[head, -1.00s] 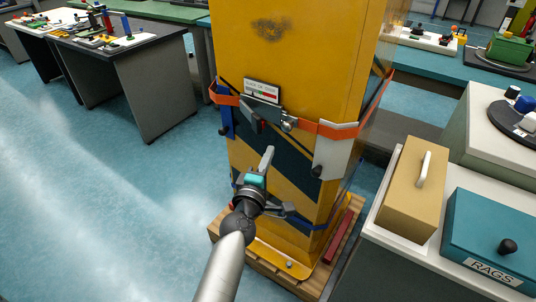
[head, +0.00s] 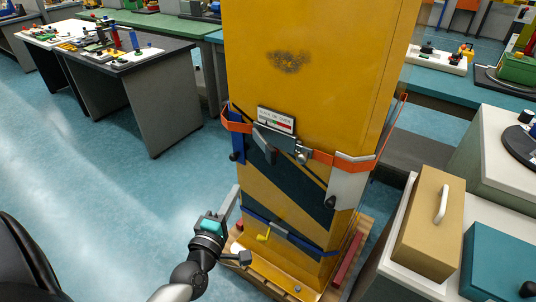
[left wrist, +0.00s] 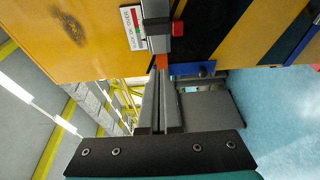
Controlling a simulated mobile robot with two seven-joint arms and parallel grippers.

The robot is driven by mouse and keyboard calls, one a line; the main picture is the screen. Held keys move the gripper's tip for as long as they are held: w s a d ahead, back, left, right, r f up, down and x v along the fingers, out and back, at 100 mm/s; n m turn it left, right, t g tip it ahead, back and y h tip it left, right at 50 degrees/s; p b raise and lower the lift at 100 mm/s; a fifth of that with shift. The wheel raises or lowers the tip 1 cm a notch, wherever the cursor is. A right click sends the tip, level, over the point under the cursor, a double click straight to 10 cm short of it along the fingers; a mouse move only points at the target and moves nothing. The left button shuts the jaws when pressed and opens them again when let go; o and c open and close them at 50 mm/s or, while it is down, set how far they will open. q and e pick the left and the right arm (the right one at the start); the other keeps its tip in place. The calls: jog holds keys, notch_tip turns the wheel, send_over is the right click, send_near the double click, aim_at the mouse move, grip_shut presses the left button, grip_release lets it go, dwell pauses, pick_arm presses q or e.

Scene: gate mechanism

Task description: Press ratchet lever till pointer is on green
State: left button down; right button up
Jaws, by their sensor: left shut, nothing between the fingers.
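The ratchet lever (head: 264,146) is a grey handle hanging at an angle from the ratchet on an orange strap (head: 238,127) around a yellow cabinet. A white gauge plate (head: 276,119) with a red and green scale sits just above it; the pointer is too small to read. My left gripper (head: 235,192) is shut and empty, below and left of the lever and apart from it. In the left wrist view the shut fingers (left wrist: 161,105) point up toward the cabinet, with the ratchet (left wrist: 156,18) and gauge (left wrist: 132,27) beyond the tips. My right gripper is out of view.
The yellow cabinet (head: 310,80) stands on a wooden pallet (head: 357,240) with a blue lower strap (head: 285,234). A counter with a tan box (head: 428,222) and a teal box (head: 500,262) is at the right. Floor left of the cabinet is clear.

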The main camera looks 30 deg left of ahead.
pick_arm(q)
send_near(266, 154)
jog(key=shift+w+a, duration=1.05)
jog(key=shift+a, duration=0.7)
jog(key=shift+w+d+r, duration=0.1)
jog(key=shift+w+d, duration=0.4)
jog(key=shift+w, duration=0.4)
jog(key=shift+w+d, duration=0.55)
jog(key=shift+w, duration=0.35)
jog(key=shift+w+d, duration=0.1)
jog(key=shift+d, duration=0.05)
